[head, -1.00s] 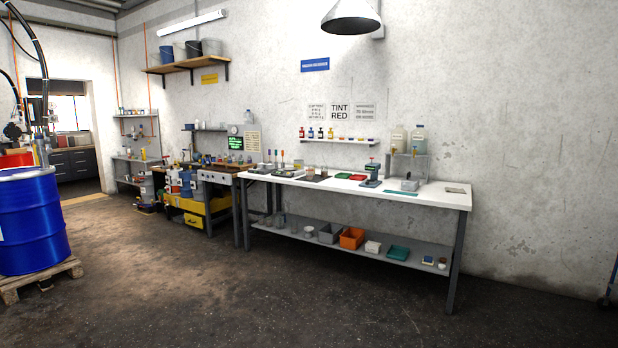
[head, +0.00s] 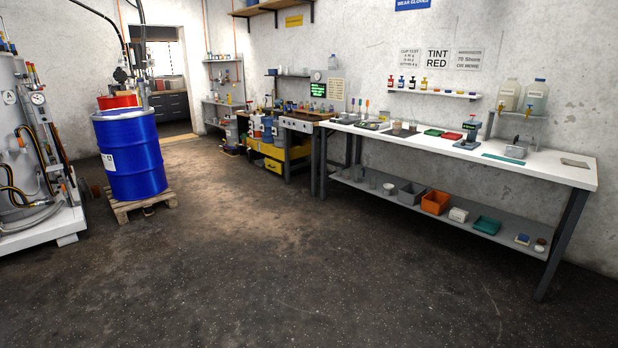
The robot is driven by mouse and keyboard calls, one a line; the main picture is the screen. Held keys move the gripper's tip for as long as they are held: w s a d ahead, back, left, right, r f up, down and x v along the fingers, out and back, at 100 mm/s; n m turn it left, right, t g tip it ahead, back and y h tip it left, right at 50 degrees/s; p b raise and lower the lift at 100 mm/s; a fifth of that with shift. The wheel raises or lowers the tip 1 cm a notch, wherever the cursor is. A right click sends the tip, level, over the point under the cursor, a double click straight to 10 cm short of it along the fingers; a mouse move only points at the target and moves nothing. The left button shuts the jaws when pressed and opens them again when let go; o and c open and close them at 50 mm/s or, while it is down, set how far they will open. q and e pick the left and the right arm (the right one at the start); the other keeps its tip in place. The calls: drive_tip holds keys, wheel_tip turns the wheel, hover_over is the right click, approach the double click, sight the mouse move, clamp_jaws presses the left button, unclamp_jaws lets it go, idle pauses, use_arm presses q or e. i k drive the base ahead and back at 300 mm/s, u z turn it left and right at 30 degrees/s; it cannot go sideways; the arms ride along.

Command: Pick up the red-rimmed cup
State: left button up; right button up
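I cannot make out a red-rimmed cup in the head view; the small items on the benches are too small to tell apart. A white-topped bench (head: 560,177) stands along the right wall with small cups, trays and tools on it. A red tray (head: 452,136) and a green tray (head: 433,132) lie near its middle. Neither of my grippers is in view.
A blue drum (head: 131,158) stands on a wooden pallet (head: 128,208) at the left, beside a grey machine (head: 20,130). A bench with a yellow shelf (head: 272,152) stands at the back. An orange bin (head: 435,203) sits on the white bench's lower shelf. The floor in front is clear.

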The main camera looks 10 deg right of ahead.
sight(396, 126)
drive_tip(key=z, duration=0.7)
drive_tip(key=i, duration=2.2)
drive_tip(key=z, duration=0.75)
drive_tip(key=i, duration=3.45)
drive_tip(key=u, duration=0.2)
